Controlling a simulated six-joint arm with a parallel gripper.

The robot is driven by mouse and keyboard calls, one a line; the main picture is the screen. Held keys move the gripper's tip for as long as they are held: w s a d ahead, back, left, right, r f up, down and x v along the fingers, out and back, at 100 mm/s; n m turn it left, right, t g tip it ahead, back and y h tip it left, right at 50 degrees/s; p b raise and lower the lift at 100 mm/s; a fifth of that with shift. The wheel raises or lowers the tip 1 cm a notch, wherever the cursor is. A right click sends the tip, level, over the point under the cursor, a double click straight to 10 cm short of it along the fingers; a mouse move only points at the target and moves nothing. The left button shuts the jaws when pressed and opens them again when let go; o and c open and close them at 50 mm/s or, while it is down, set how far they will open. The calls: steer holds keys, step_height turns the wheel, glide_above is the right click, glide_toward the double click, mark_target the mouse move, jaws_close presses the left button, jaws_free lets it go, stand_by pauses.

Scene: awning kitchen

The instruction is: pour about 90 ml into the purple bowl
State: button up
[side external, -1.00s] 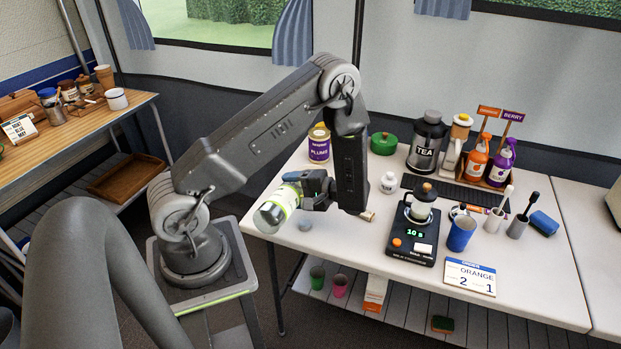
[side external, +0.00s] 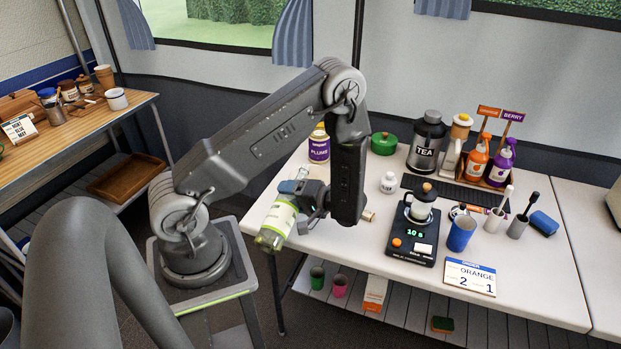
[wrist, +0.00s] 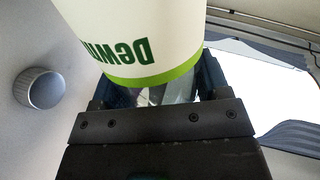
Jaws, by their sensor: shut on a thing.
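My gripper (side external: 298,203) is shut on a clear bottle with a white and green label (side external: 279,218), held at the left front edge of the table. The bottle is tilted, its wide greenish end low and to the left and its narrower end up by the gripper. In the wrist view, the label (wrist: 135,35) with green lettering fills the top, between the gripper's fingers (wrist: 160,92). I cannot tell the liquid level. No purple bowl can be made out in either view.
A plums can (side external: 319,146) stands behind my arm. A grey cap-like knob (wrist: 38,88) shows in the wrist view.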

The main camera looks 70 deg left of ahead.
steer(key=shift+s+d+r+n, duration=0.15)
steer(key=shift+s+d+n, duration=0.05)
steer(key=shift+n, duration=0.1)
stand_by(1.7)
steer(key=r+n, duration=0.1)
steer(key=r, duration=0.1)
steer(key=w+a+r+n+y, duration=0.1)
steer(key=r+n, duration=0.1)
steer(key=r+n+t+y, duration=0.1)
steer(key=r+n, duration=0.1)
steer(key=shift+w+a, duration=0.4)
steer(key=shift+r+n+y, duration=0.3)
steer(key=shift+r+n, duration=0.2)
steer(key=shift+n, duration=0.4)
step_height(320, 180, up, 2)
steer(key=shift+d+r+n+y, duration=0.1)
steer(key=shift+n+y, duration=0.2)
steer(key=shift+n, duration=0.6)
steer(key=shift+n+y, duration=0.5)
steer(key=shift+n, duration=1.3)
